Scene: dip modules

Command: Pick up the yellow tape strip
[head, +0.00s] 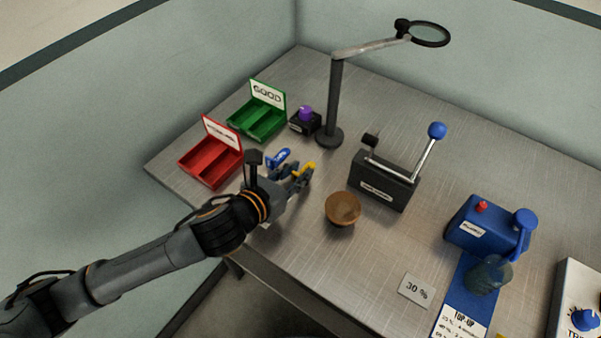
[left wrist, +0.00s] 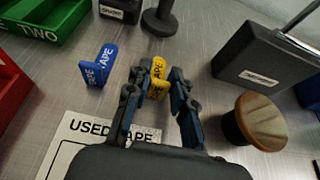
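The yellow tape strip (left wrist: 158,80) stands on the bench as a bent, lettered piece, and its top shows in the head view (head: 304,168). My left gripper (left wrist: 160,76) is low over the bench with its two fingers on either side of the yellow strip. The fingers are apart, with a small gap visible beside the strip, so it does not look gripped. In the head view my left gripper (head: 291,180) partly hides the strip. My right gripper is not in view.
A blue tape strip (left wrist: 98,66) stands left of the yellow one. A wooden-topped knob (head: 342,208) and a dark lever block (head: 383,182) stand to the right. Red (head: 211,164) and green (head: 258,120) bins and a lamp post (head: 334,105) stand behind. A "USED TAPE" card (left wrist: 75,145) lies near.

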